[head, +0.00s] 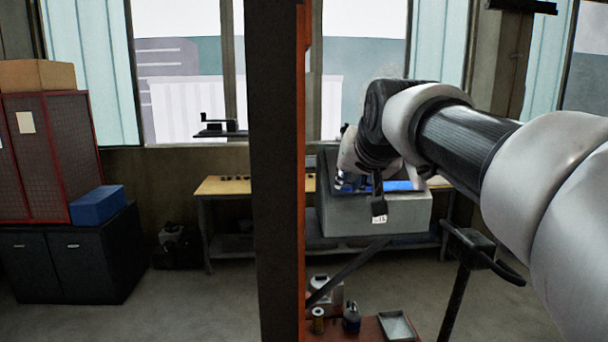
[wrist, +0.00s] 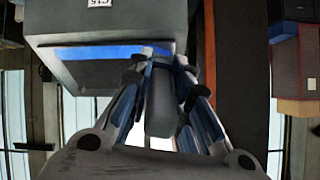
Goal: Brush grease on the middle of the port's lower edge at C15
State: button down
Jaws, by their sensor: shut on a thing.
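The grey block with the C15 label (wrist: 100,3) stands near the top of the wrist view. A wide port (wrist: 95,52) with a blue inside opens in it; its edge on the label side runs just above the blue strip in that view. In the head view the block (head: 350,215) stands beyond the post, and some blue (head: 402,185) shows at its top. My gripper (wrist: 165,62) is shut on a grey, bar-like thing (wrist: 160,115), seemingly the brush. Its tips lie at the port's right end in the wrist view. The bristles and any contact are unclear.
A dark post with an orange edge (head: 277,180) stands left of the block. A wooden bench (head: 225,187) is behind. A red-brown surface (head: 365,331) below holds a bottle (head: 351,318), a can (head: 318,320) and a metal tray (head: 397,326). A black stand (head: 460,290) is at right.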

jog(key=shift+r, duration=0.1)
jog(key=shift+s+r+p, duration=0.65)
jog(key=shift+s+r, duration=0.3)
jog(key=shift+r, duration=0.25)
jog(key=shift+s+r+p, duration=0.6)
jog(key=shift+s+r, duration=0.3)
jog(key=shift+r, duration=0.25)
jog(key=shift+s+r+p, duration=0.3)
jog(key=shift+s+r, duration=0.15)
jog(key=shift+r, duration=0.15)
jog(key=shift+s+r+p, duration=0.3)
jog(key=shift+s+r, duration=0.1)
jog(key=shift+r, duration=0.2)
